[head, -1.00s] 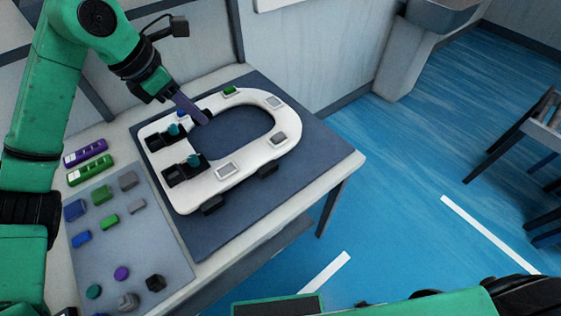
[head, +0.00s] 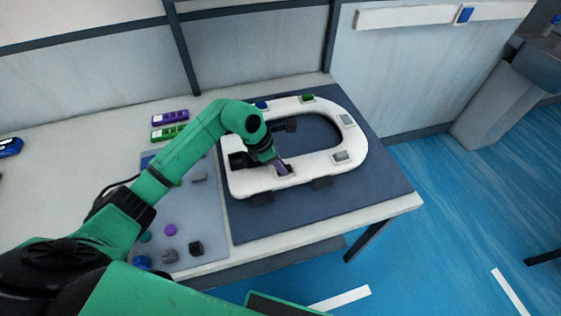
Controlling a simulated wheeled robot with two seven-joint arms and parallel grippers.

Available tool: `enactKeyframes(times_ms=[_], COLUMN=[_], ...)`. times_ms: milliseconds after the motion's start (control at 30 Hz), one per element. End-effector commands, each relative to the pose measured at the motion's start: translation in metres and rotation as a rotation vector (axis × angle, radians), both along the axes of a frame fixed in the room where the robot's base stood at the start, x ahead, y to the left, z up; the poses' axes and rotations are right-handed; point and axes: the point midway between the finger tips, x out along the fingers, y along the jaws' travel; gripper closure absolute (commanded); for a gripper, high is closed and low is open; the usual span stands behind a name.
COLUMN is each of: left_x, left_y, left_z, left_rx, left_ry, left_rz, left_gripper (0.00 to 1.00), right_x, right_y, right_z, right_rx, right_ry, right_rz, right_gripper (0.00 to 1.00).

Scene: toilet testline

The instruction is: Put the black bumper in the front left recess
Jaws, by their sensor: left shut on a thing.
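The white toilet seat (head: 242,184) lies on a dark blue mat. My right gripper is not seen.
A grey tray mat (head: 217,240) holds loose pieces, including a black one (head: 196,247) and a purple one (head: 170,230). Purple (head: 170,117) and green (head: 169,132) cases lie behind it. Black hinge parts (head: 238,160) stand beside my gripper. Floor is open at right.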

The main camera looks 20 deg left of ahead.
Motion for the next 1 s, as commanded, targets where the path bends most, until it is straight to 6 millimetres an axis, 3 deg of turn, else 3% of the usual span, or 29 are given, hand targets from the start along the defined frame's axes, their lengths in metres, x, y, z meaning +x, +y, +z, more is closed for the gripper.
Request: enactKeyframes(times_ms=[333, 367, 433, 1000], left_x=[0.0005, 0.0006, 0.0002, -0.0028], left_y=[-0.0001, -0.0002, -0.0001, -0.0015], left_z=[-0.0054, -0.005, -0.0041, -0.0052], left_rx=[0.0, 0.0, 0.0, 0.001], left_ry=[-0.002, -0.002, 0.0, 0.01], left_rz=[-0.001, -0.001, 0.0, -0.005], left_gripper=[1.0, 0.7, 0.44, 0.44], right_x=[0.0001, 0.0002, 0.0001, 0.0], right_y=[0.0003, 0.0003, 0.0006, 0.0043], right_z=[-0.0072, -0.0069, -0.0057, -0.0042], right_rx=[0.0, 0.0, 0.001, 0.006], right_ry=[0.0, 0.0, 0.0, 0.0], right_rz=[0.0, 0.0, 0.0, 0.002], right_gripper=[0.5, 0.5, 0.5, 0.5])
